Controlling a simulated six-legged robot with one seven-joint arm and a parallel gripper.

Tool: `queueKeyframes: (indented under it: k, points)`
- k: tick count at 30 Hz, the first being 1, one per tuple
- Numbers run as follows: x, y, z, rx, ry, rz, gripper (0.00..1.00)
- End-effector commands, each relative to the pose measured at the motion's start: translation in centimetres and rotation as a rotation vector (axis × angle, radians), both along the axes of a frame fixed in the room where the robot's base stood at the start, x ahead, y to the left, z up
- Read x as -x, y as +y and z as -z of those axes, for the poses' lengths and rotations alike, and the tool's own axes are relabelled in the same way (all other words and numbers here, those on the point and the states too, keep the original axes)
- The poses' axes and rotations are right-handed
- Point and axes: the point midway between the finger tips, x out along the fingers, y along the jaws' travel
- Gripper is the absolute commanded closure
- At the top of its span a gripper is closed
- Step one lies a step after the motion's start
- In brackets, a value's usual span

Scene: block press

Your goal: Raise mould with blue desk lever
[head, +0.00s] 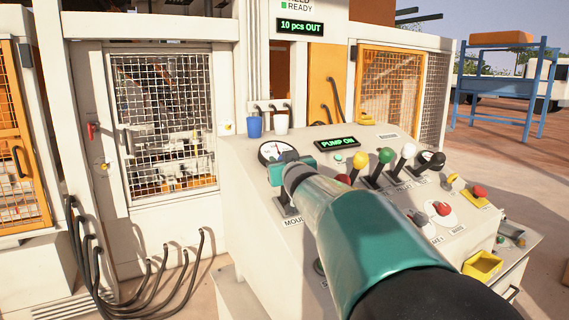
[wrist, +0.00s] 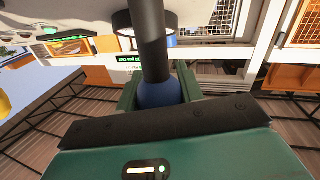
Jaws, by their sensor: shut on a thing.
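The desk (head: 255,205) carries a row of levers. My gripper (head: 289,168) is at the leftmost lever, above the partly hidden label that starts "MOUL". The lever's slot and lower shaft (head: 286,205) show below my gripper. In the wrist view, the blue knob (wrist: 158,94) sits between my green fingers, with its black shaft (wrist: 152,45) running up to the desk. My gripper is shut on this knob. The head view hides the knob behind my gripper. The mould itself cannot be made out behind the mesh door (head: 163,120).
A green-knobbed lever (head: 386,155), a white-knobbed lever (head: 408,150) and other levers stand to the right, close to my arm. A round gauge (head: 268,151) is just behind my gripper. A display (head: 337,142) reads "PUMP ON".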

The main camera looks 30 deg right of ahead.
Motion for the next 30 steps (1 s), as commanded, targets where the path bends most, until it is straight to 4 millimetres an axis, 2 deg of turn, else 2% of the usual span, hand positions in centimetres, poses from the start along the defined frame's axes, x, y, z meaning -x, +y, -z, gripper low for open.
queueKeyframes:
  k: [1, 2, 5, 17, 23, 30]
  points:
    - [-0.2, 0.2, 1.1, -0.007, 0.019, -0.003, 1.0]
    - [-0.2, 0.2, 1.1, -0.008, 0.02, -0.003, 0.61]
    - [-0.2, 0.2, 1.0, -0.007, 0.019, -0.002, 0.41]
    - [0.5, 0.3, 0.6, -0.004, 0.012, -0.001, 0.41]
    - [3.4, 1.2, 0.5, -0.003, 0.01, -0.001, 0.41]
    - [7.9, 2.7, 0.5, -0.004, 0.009, -0.002, 0.41]
